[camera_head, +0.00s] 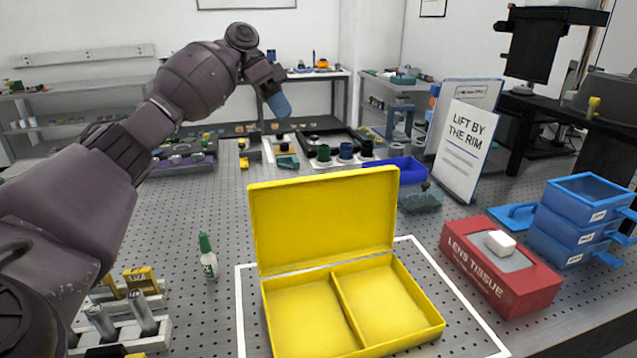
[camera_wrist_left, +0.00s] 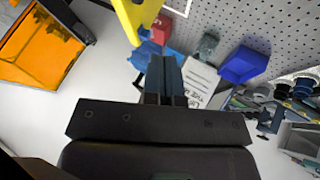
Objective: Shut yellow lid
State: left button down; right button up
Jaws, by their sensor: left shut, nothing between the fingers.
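The yellow box (camera_head: 345,270) stands open on the perforated table, with two empty compartments split by a divider. Its yellow lid (camera_head: 325,215) stands nearly upright at the box's back edge. Part of the yellow lid (camera_wrist_left: 136,18) shows at the top of the left wrist view. My left gripper (camera_head: 279,105) is above and beyond the lid's top edge in the head view, apart from it. In the left wrist view its fingers (camera_wrist_left: 166,62) are together and hold nothing. My right gripper is in neither view.
A red lens tissue box (camera_head: 500,270) with a white block on it and blue stacked drawers (camera_head: 580,222) stand to the right. A sign (camera_head: 465,145) and a blue bin (camera_head: 402,171) are behind the lid. A small green-capped bottle (camera_head: 207,260) stands left.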

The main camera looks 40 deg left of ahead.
pick_arm(q)
jog(key=s+b+x, duration=0.1)
jog(key=s+x, duration=0.1)
jog(key=x, duration=1.2)
jog(key=shift+d+f, duration=0.15)
jog(key=shift+d, duration=0.2)
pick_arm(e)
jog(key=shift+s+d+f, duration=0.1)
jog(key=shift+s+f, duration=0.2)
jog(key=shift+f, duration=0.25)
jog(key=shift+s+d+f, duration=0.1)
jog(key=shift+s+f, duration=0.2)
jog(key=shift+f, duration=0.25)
pick_arm(q)
jog(key=shift+s, duration=0.15)
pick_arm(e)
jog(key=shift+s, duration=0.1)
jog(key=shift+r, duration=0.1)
